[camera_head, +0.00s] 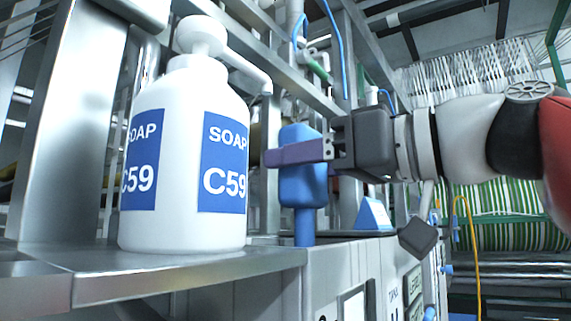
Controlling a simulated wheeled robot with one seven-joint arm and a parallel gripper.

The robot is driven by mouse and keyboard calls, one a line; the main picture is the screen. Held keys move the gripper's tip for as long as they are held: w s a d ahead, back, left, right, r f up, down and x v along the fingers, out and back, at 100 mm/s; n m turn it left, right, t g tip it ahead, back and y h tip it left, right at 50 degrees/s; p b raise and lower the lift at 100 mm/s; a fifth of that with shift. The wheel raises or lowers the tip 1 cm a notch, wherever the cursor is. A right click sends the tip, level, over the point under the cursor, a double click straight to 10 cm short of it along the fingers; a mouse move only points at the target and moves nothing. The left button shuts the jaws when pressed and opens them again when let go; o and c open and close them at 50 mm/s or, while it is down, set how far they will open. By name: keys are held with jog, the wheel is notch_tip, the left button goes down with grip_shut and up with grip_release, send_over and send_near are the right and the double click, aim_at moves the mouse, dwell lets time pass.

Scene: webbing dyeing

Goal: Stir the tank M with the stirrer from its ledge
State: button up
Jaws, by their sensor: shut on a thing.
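My gripper (291,157) reaches in from the right with purple fingers. It is shut on a blue, block-shaped handle (303,190), which looks like the stirrer's. The handle stands upright, with a narrower blue shaft running down from it. The lower end of the shaft is hidden behind the metal edge. The tank M cannot be made out; a grey front panel (360,285) with small labels, too oblique to read fully, shows below my gripper.
A white soap pump bottle (180,120) marked C59 stands on a metal shelf (190,262), close left of the handle. A blue wedge-shaped sign (373,215) stands behind my gripper. A yellow hose (474,250) hangs at the right. Metal posts and pipes rise behind.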

jog(key=shift+w+d, duration=0.15)
jog(key=shift+d, duration=0.15)
